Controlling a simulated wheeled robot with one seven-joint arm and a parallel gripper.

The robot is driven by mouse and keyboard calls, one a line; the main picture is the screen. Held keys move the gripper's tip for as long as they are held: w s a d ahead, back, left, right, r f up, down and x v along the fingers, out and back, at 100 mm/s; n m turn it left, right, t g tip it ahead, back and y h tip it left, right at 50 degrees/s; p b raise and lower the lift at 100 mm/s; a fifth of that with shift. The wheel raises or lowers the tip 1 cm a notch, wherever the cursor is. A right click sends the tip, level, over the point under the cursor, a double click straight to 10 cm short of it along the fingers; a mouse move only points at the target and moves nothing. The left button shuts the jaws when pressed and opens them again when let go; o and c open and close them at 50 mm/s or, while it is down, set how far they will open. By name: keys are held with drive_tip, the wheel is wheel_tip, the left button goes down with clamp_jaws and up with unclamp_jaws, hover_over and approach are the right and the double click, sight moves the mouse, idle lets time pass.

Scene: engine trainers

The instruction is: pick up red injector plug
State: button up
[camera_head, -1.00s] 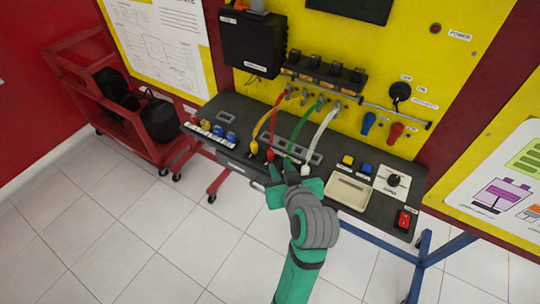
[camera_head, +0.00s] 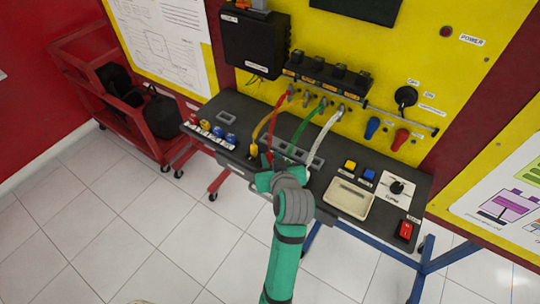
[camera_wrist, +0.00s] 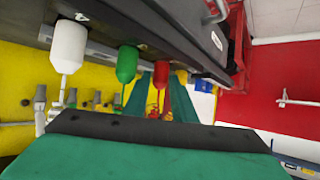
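The red injector plug (camera_wrist: 161,74) shows in the wrist view between the green and yellow plugs, with its red lead running from it. In the head view the red lead (camera_head: 273,128) runs down from the rail to the bench, and its plug end is mostly hidden by my gripper (camera_head: 266,172). In the wrist view my two green fingers (camera_wrist: 162,98) stand apart on either side of the red plug and lead. My gripper looks open, and I cannot tell whether a finger touches the plug.
The green plug (camera_wrist: 127,63) and white plug (camera_wrist: 68,45) are close on one side, the yellow plug (camera_wrist: 182,77) on the other. A beige tray (camera_head: 349,198) and red switch (camera_head: 405,230) lie to the right on the dark bench. Tiled floor is clear in front.

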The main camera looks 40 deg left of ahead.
drive_tip(key=shift+w+f, duration=0.1)
drive_tip(key=shift+w, duration=0.25)
drive_tip(key=shift+s+d, duration=0.1)
drive_tip(key=shift+d, duration=0.05)
drive_tip(key=shift+c, duration=1.3)
clamp_jaws()
drive_tip(key=shift+s+a, duration=0.3)
drive_tip(key=shift+a, duration=0.1)
drive_tip(key=shift+d, duration=0.1)
